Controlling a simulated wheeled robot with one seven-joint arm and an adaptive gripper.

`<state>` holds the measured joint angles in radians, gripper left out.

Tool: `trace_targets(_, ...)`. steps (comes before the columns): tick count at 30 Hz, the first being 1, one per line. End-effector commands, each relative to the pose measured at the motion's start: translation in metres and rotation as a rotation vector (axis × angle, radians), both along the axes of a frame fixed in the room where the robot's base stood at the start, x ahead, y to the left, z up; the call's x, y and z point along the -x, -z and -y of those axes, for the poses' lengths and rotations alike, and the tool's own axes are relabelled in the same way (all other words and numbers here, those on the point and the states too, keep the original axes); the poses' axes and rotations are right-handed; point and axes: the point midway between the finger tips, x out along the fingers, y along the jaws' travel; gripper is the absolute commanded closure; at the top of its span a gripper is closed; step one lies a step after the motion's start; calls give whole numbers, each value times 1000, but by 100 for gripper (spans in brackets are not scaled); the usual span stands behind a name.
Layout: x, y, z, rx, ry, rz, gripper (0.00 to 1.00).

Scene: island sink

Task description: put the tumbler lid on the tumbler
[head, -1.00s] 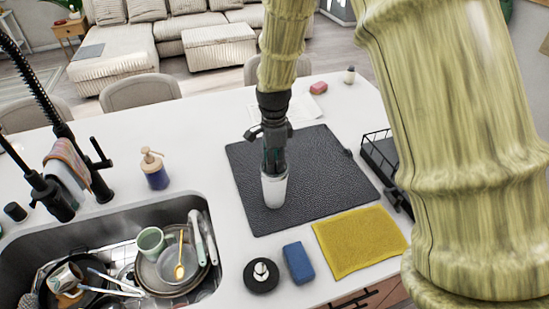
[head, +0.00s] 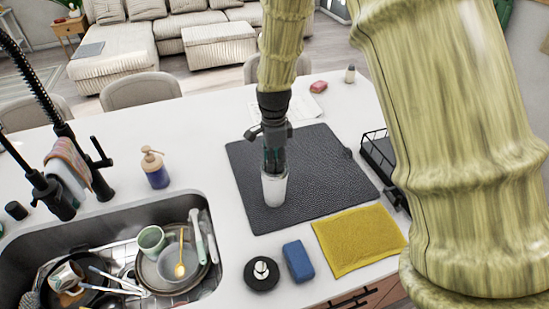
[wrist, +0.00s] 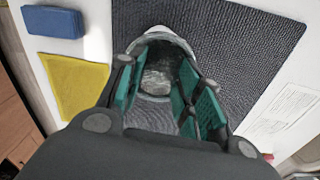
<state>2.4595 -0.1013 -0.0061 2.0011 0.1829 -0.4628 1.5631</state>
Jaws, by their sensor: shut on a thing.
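The white tumbler (head: 274,190) stands upright on the dark mat. In the wrist view its pale rim (wrist: 166,34) shows just beyond the fingers. My gripper (head: 274,170) points down at the tumbler's mouth. Its teal-padded fingers (wrist: 160,95) stand apart on either side of a cloudy, see-through round piece (wrist: 155,80), which looks like the tumbler lid held between them. The fingers hide much of its edge. I cannot tell whether the lid is seated on the rim or still apart from it.
The dark mat (head: 325,170) has free room right of the tumbler. A yellow cloth (head: 358,240), blue sponge (head: 298,261) and black disc with a knob (head: 261,274) lie nearer the front. The sink (head: 60,235) holds dishes. A soap bottle (head: 155,172) and black rack (head: 378,155) stand aside.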

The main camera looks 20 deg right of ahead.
Motion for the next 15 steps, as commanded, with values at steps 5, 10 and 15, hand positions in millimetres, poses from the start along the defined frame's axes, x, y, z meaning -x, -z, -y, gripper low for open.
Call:
trace_targets(5,0,0,0,0,0,0,40)
trace_targets(10,0,0,0,0,0,0,40)
trace_targets(15,0,-1,0,0,1,0,40)
